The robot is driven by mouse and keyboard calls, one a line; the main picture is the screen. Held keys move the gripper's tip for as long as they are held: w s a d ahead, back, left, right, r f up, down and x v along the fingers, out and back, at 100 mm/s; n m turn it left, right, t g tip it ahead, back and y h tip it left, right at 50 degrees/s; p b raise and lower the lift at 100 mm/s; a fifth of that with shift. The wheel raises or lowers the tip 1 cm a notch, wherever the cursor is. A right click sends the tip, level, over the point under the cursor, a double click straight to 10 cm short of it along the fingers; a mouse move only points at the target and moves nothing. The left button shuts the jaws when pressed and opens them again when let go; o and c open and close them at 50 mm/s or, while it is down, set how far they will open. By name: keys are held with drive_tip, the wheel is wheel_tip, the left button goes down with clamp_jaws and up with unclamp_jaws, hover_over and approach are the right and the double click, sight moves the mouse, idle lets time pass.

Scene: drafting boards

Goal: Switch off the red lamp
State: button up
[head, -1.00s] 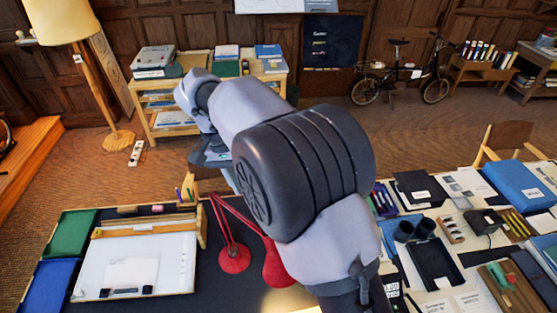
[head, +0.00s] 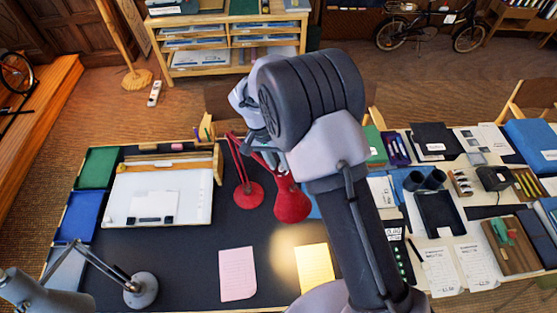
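The red lamp stands on the dark desk (head: 190,262), with its round base (head: 249,195) and its shade (head: 291,203) tipped down. A warm pool of light lies on the desk below the shade, so the lamp looks lit. My gripper (head: 262,146) is behind and above the lamp, close to its upper arm. My own arm hides much of the gripper, and I cannot tell whether it touches the lamp or how far its fingers are apart. No switch is distinguishable.
A grey lamp (head: 141,290) stands at the front left. A drawing board (head: 158,196) lies left of the red lamp. Pink paper (head: 238,273) and yellow paper (head: 313,268) lie in front. The right table is crowded with binders, a dark tray (head: 440,212) and other stationery.

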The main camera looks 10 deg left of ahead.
drive_tip(key=shift+w+f, duration=0.1)
clamp_jaws()
drive_tip(key=shift+n, duration=0.4)
drive_tip(key=n+y+b, duration=0.1)
drive_tip(key=n, duration=0.3)
drive_tip(key=shift+d+n, duration=0.1)
drive_tip(key=shift+n, duration=0.2)
drive_tip(key=n, duration=0.6)
drive_tip(key=shift+g+y, duration=0.4)
drive_tip(key=shift+n, duration=0.3)
unclamp_jaws()
